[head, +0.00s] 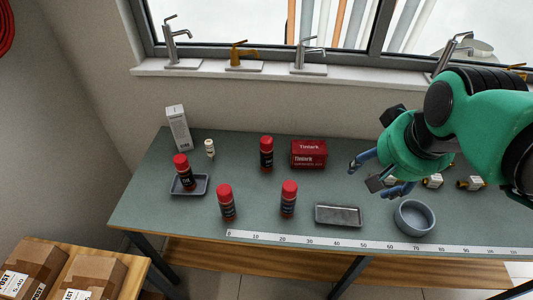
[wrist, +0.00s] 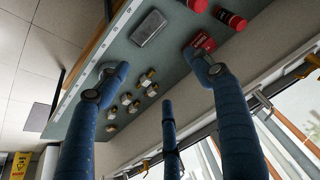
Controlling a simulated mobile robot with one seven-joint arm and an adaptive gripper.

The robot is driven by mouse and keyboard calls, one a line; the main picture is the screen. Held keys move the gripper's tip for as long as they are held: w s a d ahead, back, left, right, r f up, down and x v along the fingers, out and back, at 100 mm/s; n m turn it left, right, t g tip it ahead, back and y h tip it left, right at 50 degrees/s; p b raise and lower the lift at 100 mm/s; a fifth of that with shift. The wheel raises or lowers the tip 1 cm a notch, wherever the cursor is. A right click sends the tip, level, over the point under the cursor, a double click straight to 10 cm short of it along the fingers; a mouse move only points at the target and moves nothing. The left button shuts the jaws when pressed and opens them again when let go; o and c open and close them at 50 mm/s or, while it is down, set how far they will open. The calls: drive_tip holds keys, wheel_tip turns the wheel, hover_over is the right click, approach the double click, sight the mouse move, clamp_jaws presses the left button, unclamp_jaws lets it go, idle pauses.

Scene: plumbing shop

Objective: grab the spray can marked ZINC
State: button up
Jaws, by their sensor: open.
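Several dark spray cans with red caps stand on the bench in the head view. One stands in a small dark tray at the left (head: 184,174), one at the back middle (head: 266,155), and two nearer the front edge, a left one (head: 227,203) and a right one (head: 288,199). Their labels are too small to read, so I cannot tell which is marked ZINC. My gripper (head: 372,178) is open and empty above the right part of the bench, right of all the cans. In the wrist view its blue fingers (wrist: 160,78) are spread, with nothing between them.
A red box (head: 309,154) stands right of the back can. A shallow grey tray (head: 338,215), a round bowl (head: 415,217) and brass fittings (head: 470,183) lie to the right. A white carton (head: 178,128) and small white bottle (head: 210,149) stand back left. A ruler strip (head: 330,240) edges the front.

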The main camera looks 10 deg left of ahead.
drive_tip(key=w+a+r+m+g+p, duration=0.15)
drive_tip(key=w+a+p, duration=0.3)
drive_tip(key=w, duration=0.95)
drive_tip(key=m+g+p, duration=0.3)
drive_tip(key=p, duration=0.7)
hover_over(267, 140)
drive_tip(key=shift+n, duration=0.25)
wheel_tip(267, 140, down, 24)
drive_tip(key=shift+d+r, duration=0.1)
drive_tip(key=shift+w+a+f, duration=0.1)
drive_tip(key=shift+a+f, duration=0.1)
drive_tip(key=shift+f, duration=0.25)
drive_tip(key=shift+f, duration=0.15)
drive_tip(key=shift+f+p, duration=0.3)
drive_tip(key=shift+f, duration=3.8)
drive_tip(key=shift+f, duration=0.1)
